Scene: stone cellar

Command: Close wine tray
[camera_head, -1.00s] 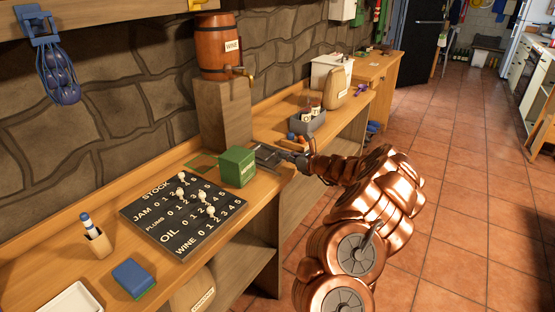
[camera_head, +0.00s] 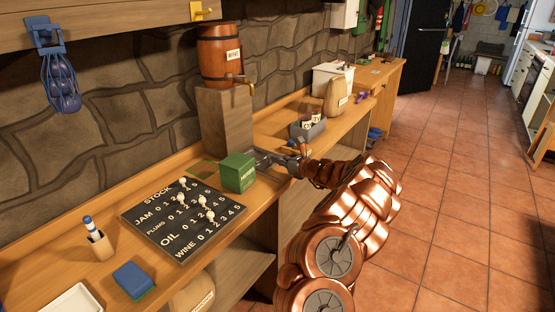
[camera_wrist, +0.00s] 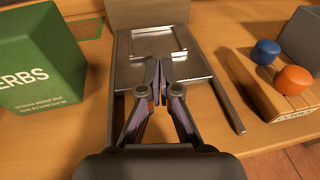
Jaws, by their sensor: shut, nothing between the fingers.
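The wine tray is a flat grey metal plate (camera_wrist: 190,68) with a raised square outline, lying between two dark side rails at the foot of the wooden block (camera_wrist: 135,12). It sticks out from the block, and the rails reach nearer to me than the plate does. My gripper (camera_wrist: 160,75) is shut and empty, its tips at the near part of the plate; I cannot tell if they touch it. In the head view my gripper (camera_head: 264,158) is low over the counter beside the block (camera_head: 222,122), hiding much of the tray.
A green herbs box (camera_head: 237,172) stands close left of the tray. A wooden holder with blue and orange knobs (camera_wrist: 285,88) is close on the right. The wine barrel (camera_head: 219,55) sits on the block. A stock board (camera_head: 183,218) lies nearer.

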